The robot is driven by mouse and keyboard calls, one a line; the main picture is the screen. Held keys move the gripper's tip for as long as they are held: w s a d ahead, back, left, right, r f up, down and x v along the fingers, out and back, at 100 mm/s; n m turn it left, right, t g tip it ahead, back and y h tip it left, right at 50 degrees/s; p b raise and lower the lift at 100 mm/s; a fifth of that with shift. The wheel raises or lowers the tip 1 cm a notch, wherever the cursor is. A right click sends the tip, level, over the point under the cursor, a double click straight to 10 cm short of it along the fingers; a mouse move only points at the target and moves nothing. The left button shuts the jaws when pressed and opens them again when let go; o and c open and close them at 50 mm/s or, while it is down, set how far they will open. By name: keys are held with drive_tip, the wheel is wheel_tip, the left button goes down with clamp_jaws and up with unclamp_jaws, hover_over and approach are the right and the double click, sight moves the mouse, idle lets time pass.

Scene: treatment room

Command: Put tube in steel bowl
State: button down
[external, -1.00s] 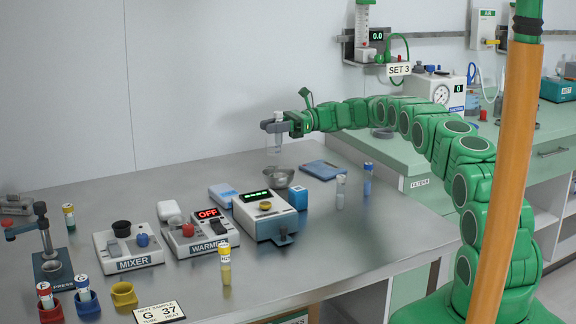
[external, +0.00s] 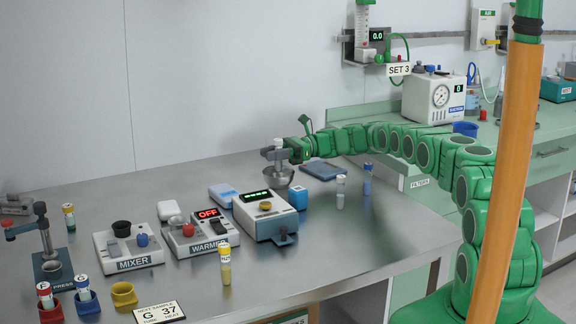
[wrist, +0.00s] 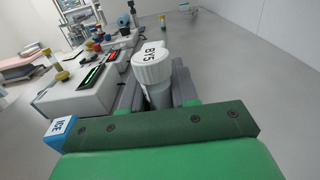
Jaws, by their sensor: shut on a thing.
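My gripper (external: 276,153) is shut on a clear tube with a white cap (external: 278,142). The tube is upright, and its lower end appears to be inside or just over the steel bowl (external: 281,181); whether it touches the bottom is hidden. In the wrist view, the white cap (wrist: 152,63), with a printed label, stands between the grey fingers (wrist: 157,92). The bowl does not show clearly there. The bowl stands on the steel bench behind the device with the green display.
A white-capped tube (external: 340,192) and a blue-capped tube (external: 367,180) stand to the right. The warmer (external: 205,235) and mixer (external: 130,250) are left.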

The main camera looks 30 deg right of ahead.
drive_tip(key=shift+f, duration=0.45)
drive_tip(key=c, duration=0.8)
unclamp_jaws()
drive_tip(key=shift+r, duration=0.1)
drive_tip(key=shift+r, duration=3.4)
